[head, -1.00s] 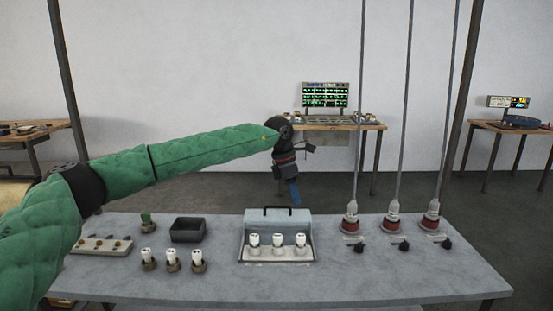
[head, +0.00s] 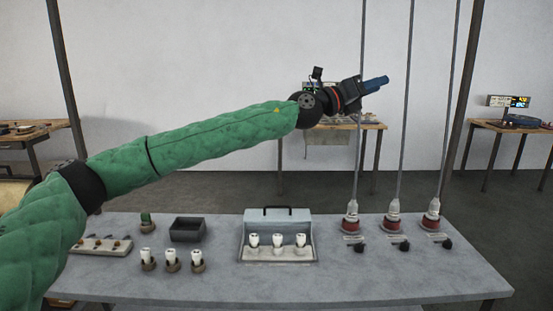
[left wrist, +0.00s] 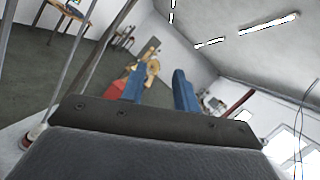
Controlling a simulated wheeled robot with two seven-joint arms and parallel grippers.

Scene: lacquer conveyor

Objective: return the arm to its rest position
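My left arm in its green sleeve (head: 200,145) reaches across the head view from the left, raised above the grey table (head: 330,285). My left gripper (head: 378,84) points right, high above the table and touching nothing visible. In the left wrist view its two blue fingers (left wrist: 158,88) stand apart with nothing held between them; only the room shows beyond. My right gripper is in neither current view.
Three rods with red-based fittings (head: 392,223) rise at the table's right, near the gripper in the picture. A grey-blue case (head: 278,216) with white-topped pieces, a black bin (head: 187,229) and a small rack (head: 100,246) stand on the table.

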